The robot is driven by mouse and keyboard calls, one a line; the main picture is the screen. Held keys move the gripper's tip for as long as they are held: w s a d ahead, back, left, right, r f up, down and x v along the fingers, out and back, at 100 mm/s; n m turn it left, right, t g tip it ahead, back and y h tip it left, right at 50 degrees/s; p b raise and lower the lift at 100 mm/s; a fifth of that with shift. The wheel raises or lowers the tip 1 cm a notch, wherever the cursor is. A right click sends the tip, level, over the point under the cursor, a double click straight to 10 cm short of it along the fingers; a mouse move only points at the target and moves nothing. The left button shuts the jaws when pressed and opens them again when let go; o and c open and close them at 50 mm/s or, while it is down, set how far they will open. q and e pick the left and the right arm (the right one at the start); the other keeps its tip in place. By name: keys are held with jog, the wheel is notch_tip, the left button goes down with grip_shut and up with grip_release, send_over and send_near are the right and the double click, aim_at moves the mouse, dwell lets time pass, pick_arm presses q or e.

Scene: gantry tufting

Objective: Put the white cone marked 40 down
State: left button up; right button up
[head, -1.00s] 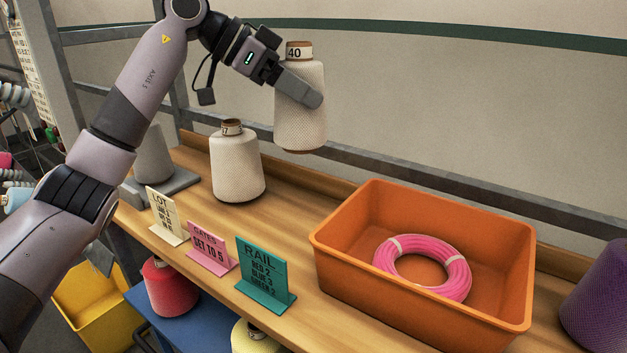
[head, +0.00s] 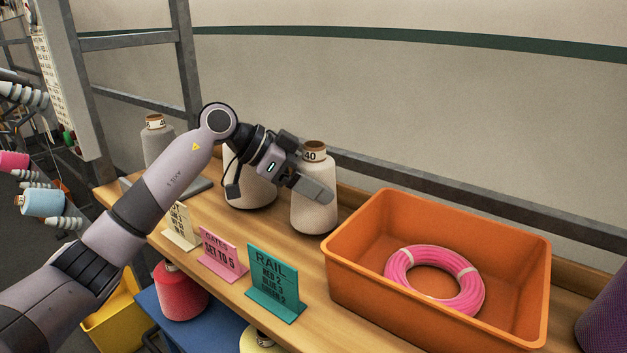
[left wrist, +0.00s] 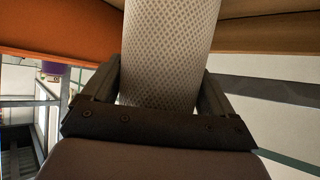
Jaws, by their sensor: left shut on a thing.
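The white cone marked 40 (head: 314,208) is upright at the shelf, between another white cone and the orange bin. Its base looks level with the wooden shelf top (head: 222,250); I cannot tell whether it is fully resting there. My left gripper (head: 318,188) is shut on its body, one finger across the near side. In the left wrist view the cone's dotted white surface (left wrist: 168,55) fills the gap between both fingers (left wrist: 160,90). My right gripper is in neither view.
The orange bin (head: 345,275) with a pink coil (head: 435,282) stands close to the right of the cone. Another white cone (head: 250,192) stands behind my gripper. A teal RAIL sign (head: 273,282), a pink sign (head: 222,252) and a cream sign (head: 180,226) line the front edge.

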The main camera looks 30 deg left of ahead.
pick_arm(q)
jog(key=shift+f, duration=0.2)
jog(key=o, duration=1.3)
jog(key=shift+c, duration=0.2)
jog(key=b+v, duration=0.1)
jog(key=v, duration=1.1)
jog(key=shift+f, duration=0.1)
